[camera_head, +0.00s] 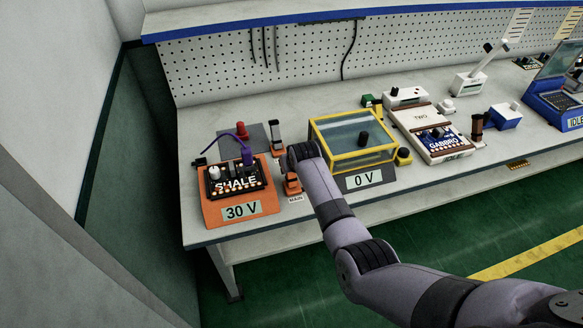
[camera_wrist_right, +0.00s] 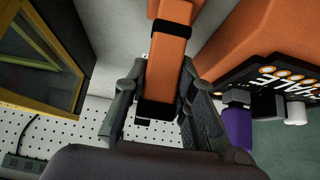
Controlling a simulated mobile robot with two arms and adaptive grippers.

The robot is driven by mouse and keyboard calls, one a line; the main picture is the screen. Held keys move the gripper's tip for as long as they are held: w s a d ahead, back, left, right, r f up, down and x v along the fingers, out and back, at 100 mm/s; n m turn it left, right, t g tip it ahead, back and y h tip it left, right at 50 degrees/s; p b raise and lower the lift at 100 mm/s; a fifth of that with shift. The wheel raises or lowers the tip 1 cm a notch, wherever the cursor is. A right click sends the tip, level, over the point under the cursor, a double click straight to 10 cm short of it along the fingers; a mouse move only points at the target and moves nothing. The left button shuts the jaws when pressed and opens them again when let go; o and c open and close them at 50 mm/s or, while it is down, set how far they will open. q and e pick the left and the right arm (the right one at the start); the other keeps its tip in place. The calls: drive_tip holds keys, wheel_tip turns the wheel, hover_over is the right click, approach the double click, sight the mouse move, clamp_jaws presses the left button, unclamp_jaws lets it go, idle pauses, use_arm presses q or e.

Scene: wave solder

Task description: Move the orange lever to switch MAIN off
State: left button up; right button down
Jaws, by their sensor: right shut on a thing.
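The orange lever (camera_wrist_right: 167,65) has black bands and runs between the two fingers of my right gripper (camera_wrist_right: 158,112) in the right wrist view. The fingers are shut on it, one on each side. In the head view, the lever's orange base (camera_head: 292,186) stands behind the MAIN label (camera_head: 295,199). My right wrist covers part of the lever and most of the gripper there, so its exact tilt is hard to tell. My left gripper is not in view.
Left of the lever stands an orange SHALE unit (camera_head: 240,209) reading 30 V, with a purple plug (camera_head: 247,155). To the right is a yellow-framed clear box (camera_head: 352,130) with a 0 V display (camera_head: 364,179). A pegboard (camera_head: 215,75) backs the bench.

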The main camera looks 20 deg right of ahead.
drive_tip(key=shift+w+f+g+b, duration=0.2)
drive_tip(key=shift+w+g+b, duration=0.25)
drive_tip(key=shift+g, duration=0.15)
drive_tip(key=shift+f, duration=0.1)
drive_tip(key=c, duration=1.3)
unclamp_jaws()
drive_tip(key=shift+w, duration=0.1)
drive_tip(key=v, duration=1.2)
drive_tip(key=shift+w, duration=0.15)
